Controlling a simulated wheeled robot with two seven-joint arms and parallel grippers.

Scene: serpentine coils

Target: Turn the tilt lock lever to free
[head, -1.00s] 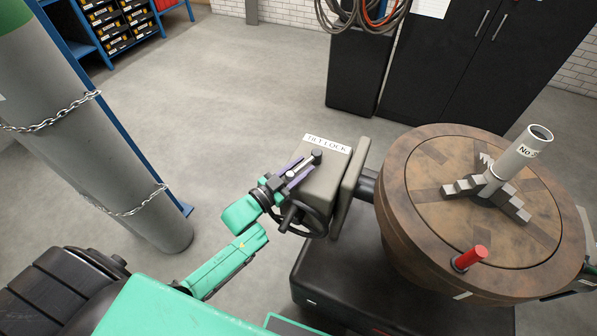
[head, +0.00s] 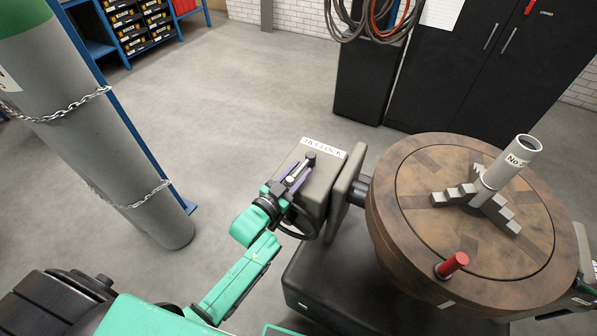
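The tilt lock lever (head: 310,158) is a thin metal rod with a dark knob. It lies on top of a grey box (head: 328,172) with a white TILT LOCK label (head: 324,147). My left gripper (head: 298,172) is at the lever, its purple fingers along both sides of the rod. Whether they press on it is too small to tell. The wrist hides the lever's lower end. My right gripper is not visible.
A round brown turntable (head: 420,196) with a stepped jaw chuck, a grey tube (head: 508,168) and a red handle (head: 452,265) stands right of the box. A black handwheel (head: 302,226) sits below my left gripper. A chained grey cylinder (head: 100,140) stands left; open floor lies between.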

